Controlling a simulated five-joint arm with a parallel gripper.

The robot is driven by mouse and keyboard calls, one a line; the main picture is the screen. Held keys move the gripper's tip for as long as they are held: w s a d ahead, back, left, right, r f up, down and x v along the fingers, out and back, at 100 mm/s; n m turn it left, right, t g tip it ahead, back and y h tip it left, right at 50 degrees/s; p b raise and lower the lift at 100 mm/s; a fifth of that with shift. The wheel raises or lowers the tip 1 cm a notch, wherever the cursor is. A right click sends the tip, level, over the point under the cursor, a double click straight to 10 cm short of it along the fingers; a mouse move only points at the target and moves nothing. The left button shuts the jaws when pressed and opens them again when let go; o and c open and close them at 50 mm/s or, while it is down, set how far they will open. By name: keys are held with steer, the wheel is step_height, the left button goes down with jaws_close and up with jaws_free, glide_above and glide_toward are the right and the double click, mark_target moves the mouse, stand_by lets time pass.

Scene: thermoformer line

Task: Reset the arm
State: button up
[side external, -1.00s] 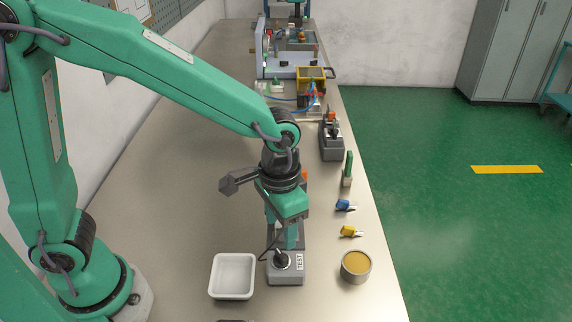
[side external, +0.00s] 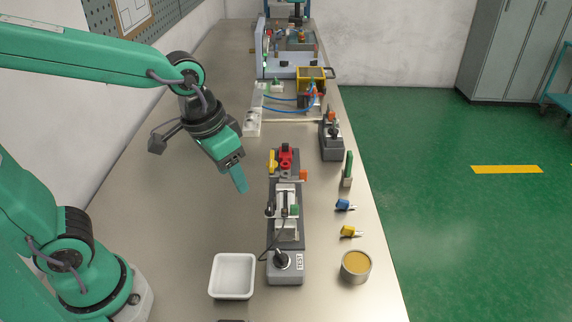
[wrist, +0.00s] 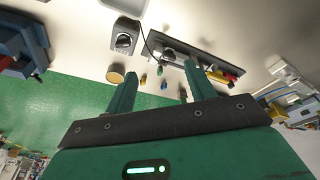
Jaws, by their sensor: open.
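My gripper (side external: 240,180) is raised above the bench to the left of a grey control station, apart from everything. In the wrist view its two green fingers (wrist: 155,88) are spread apart with nothing between them. The grey station (side external: 287,237) carries a yellow part (side external: 272,162), a red part (side external: 286,158), small levers and an orange block (side external: 303,175). A grey box with a black knob (side external: 284,265) and a label stands at its near end.
A white tray (side external: 232,276) and a round tin (side external: 356,266) flank the knob box. Blue (side external: 345,205) and yellow (side external: 351,231) connectors and a green-topped piece (side external: 348,169) lie near the right edge. A yellow-framed unit (side external: 311,84) stands farther back. The bench's left side is clear.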

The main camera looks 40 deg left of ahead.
steer(key=s+a+r+n+t, duration=0.1)
steer(key=s+a+r+t, duration=0.1)
steer(key=s+a, duration=0.4)
steer(key=shift+a+r+n+t+y, duration=0.3)
steer(key=shift+a+r+t, duration=0.1)
steer(key=shift+a+r, duration=0.3)
